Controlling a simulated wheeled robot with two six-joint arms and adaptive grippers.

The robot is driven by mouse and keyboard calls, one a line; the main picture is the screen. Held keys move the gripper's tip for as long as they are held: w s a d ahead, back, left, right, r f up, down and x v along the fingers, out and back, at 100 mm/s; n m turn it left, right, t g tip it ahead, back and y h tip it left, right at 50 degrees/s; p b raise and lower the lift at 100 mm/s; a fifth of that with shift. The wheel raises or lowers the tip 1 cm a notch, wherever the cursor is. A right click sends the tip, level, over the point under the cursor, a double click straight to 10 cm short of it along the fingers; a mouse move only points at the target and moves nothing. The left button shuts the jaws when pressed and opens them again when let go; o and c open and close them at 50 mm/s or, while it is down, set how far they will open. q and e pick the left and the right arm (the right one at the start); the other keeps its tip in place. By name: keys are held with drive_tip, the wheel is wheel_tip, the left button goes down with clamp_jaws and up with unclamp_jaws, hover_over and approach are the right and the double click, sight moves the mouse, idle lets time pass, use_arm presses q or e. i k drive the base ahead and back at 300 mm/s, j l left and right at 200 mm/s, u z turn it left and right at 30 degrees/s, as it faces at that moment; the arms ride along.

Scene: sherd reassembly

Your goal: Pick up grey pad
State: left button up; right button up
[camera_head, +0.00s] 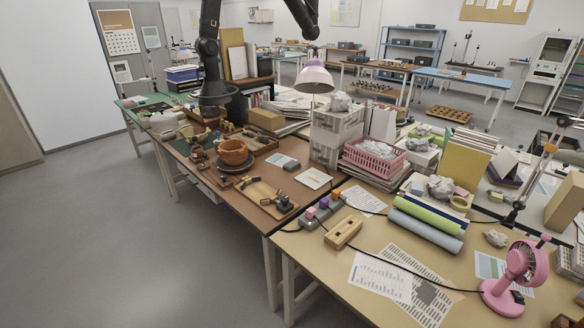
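No thing in view is plainly a grey pad. A small flat dark grey patch (426,293) lies on a printed sheet (436,311) on the near table; I cannot tell if it is the pad. A dark round base (236,169) lies under an orange-brown pot (233,152) on the brown table. A pale blue-grey sheet (280,159) lies to the right of the pot.
A pink fan (517,275) stands at the near table's right, with green and grey rolls (425,225) behind it. A wooden block (343,232) lies to the left. A pink basket (373,159) and stacked white boxes (328,137) stand farther back. The floor (150,250) at the left is clear.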

sight(292, 165)
drive_tip(key=i+j+z, duration=0.1)
drive_tip(key=z, duration=0.75)
drive_tip(key=i+j+z, duration=0.1)
drive_tip(key=j+z, duration=0.25)
drive_tip(key=j, duration=0.3)
drive_tip(key=j+z, duration=0.35)
drive_tip(key=j, duration=0.25)
drive_tip(key=k+j+z, duration=0.1)
drive_tip(key=j+z, duration=0.3)
drive_tip(key=j, duration=0.25)
